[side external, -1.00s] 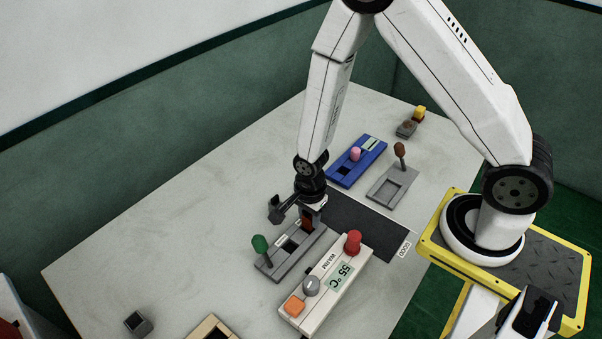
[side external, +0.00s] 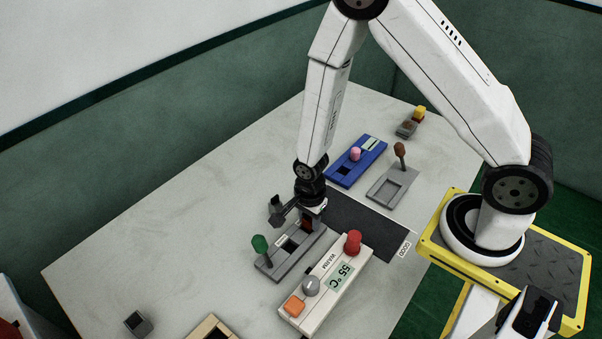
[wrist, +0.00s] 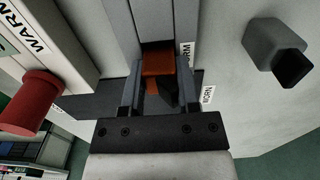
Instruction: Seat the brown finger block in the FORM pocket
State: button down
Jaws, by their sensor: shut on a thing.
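The brown finger block (side external: 306,224) is at the far end of the grey fixture with the green-knobbed lever (side external: 291,249). My gripper (side external: 310,220) points down over that end and is shut on the block. In the wrist view the block (wrist: 158,62) shows orange-brown between the two fingers of my gripper (wrist: 160,85), at the end of the grey fixture (wrist: 160,20). The block's underside is hidden, so I cannot tell whether it is seated or only resting there. A dark, empty-looking opening shows in the middle of the fixture.
A cream WARM unit (side external: 325,285) with red, grey and orange knobs stands close beside the fixture. A dark mat (side external: 365,222), a blue fixture (side external: 344,174) and a grey brown-knobbed fixture (side external: 391,188) lie behind. The table's left side is mostly clear.

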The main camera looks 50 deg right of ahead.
jog(key=shift+f, duration=0.25)
dwell(0.7)
jog(key=shift+c, duration=2.1)
grip_release()
jog(key=shift+o, duration=0.8)
jog(key=shift+s, duration=0.1)
jog(key=shift+r, duration=3.9)
